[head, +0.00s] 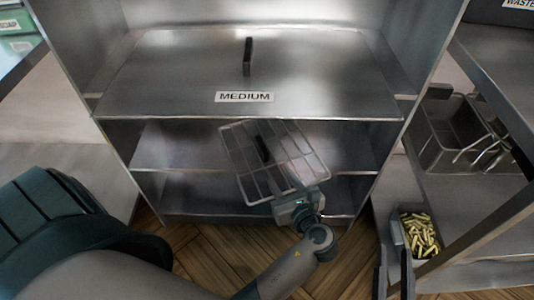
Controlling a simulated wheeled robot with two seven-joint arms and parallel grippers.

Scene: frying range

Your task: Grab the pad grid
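The pad grid (232,154) is a pale wire rack with several cells, tilted in front of the lower shelves of the metal cabinet. My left gripper (297,201) is at the grid's lower right edge and appears shut on it; its fingertips are partly hidden. The grid appears held up in front of the shelves, though its exact gap to them is unclear. My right gripper (393,247) shows at the bottom right as two dark upright fingers, apart with nothing between them.
The metal cabinet (150,85) has a shelf labelled MEDIUM (244,97) with a dark upright handle (247,55). Another dark bar (262,149) shows behind the grid. At right, a rack holds a metal basket (437,150), with a container of yellow-green pieces (421,235) below.

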